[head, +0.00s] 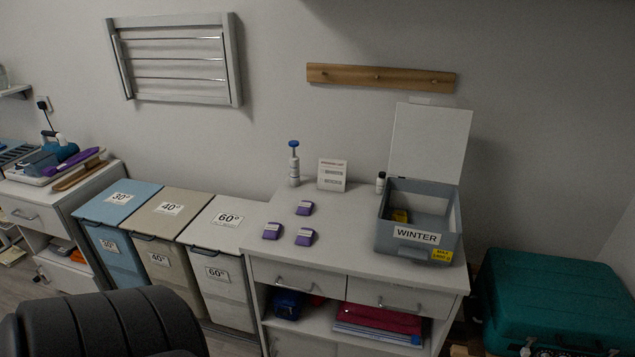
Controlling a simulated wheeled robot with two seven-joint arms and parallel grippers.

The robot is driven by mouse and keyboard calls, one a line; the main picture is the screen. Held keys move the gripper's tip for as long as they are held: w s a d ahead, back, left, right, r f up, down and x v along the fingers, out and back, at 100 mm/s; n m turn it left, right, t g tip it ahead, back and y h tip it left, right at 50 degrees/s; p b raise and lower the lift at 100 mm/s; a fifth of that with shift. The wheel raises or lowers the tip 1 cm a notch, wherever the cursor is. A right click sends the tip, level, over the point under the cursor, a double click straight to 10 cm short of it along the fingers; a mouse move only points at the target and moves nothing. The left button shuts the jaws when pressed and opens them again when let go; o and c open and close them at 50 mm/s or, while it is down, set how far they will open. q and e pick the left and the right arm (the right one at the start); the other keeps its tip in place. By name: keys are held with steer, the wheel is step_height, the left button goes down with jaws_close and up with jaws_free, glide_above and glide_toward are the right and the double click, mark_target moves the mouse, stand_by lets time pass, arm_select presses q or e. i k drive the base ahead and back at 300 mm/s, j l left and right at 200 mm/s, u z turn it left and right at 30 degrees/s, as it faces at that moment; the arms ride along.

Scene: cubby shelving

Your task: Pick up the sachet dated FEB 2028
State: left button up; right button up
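Three small purple sachets with pale labels lie on the white cabinet top (340,245): a back one (305,208), a front left one (272,231) and a front right one (305,237). They lie apart from each other. Their printing is too small to read, so I cannot tell which is dated FEB 2028. Neither of my grippers is in view.
Right of the sachets stands an open grey box labelled WINTER (391,250), with something yellow inside. Behind are a blue-topped pump bottle (294,167), a printed card (332,175) and a small dark bottle (381,182). A black padded shape (105,325) fills the lower left.

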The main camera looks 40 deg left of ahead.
mark_target(304, 237)
steer(key=u, duration=1.5)
